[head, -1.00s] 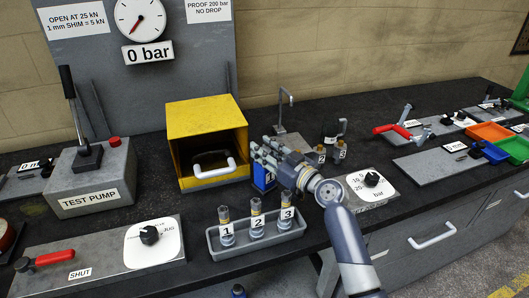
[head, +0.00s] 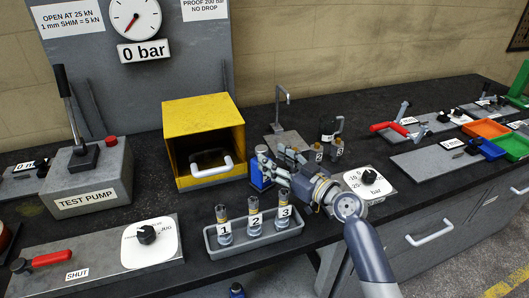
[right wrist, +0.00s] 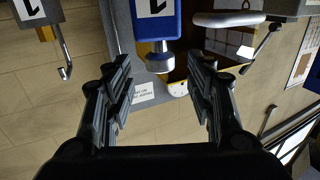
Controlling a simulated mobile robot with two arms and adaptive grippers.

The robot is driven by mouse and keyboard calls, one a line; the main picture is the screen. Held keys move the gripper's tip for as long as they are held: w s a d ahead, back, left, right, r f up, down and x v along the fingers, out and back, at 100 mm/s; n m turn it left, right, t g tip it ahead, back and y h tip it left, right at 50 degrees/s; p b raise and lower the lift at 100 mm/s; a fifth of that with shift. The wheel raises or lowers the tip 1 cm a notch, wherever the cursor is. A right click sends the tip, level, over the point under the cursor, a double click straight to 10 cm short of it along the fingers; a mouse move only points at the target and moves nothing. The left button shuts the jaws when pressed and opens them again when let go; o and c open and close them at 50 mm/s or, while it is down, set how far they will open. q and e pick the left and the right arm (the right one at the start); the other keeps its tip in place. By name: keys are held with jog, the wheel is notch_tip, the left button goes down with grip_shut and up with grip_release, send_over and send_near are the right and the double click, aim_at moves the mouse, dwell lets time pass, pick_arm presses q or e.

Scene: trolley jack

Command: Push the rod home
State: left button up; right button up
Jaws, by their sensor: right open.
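In the right wrist view the blue body (right wrist: 157,22) carries a white label marked 1. A short silver rod with a wider round end (right wrist: 160,58) sticks out of it. My right gripper (head: 272,162) is at the top of the blue body. In the wrist view its fingers (right wrist: 158,74) are spread on both sides of the rod's end, with visible gaps and nothing between them gripped. My left gripper is not in view.
The yellow box (head: 203,115) with a white handle stands behind. A grey tray (head: 254,240) with numbered cylinders is in front. A white dial plate (head: 366,184) lies to the right, and small numbered cylinders (head: 336,149) stand behind my right gripper. The test pump (head: 85,178) is at left.

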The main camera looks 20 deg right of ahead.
jog(key=v, duration=0.6)
jog(key=shift+s, duration=0.2)
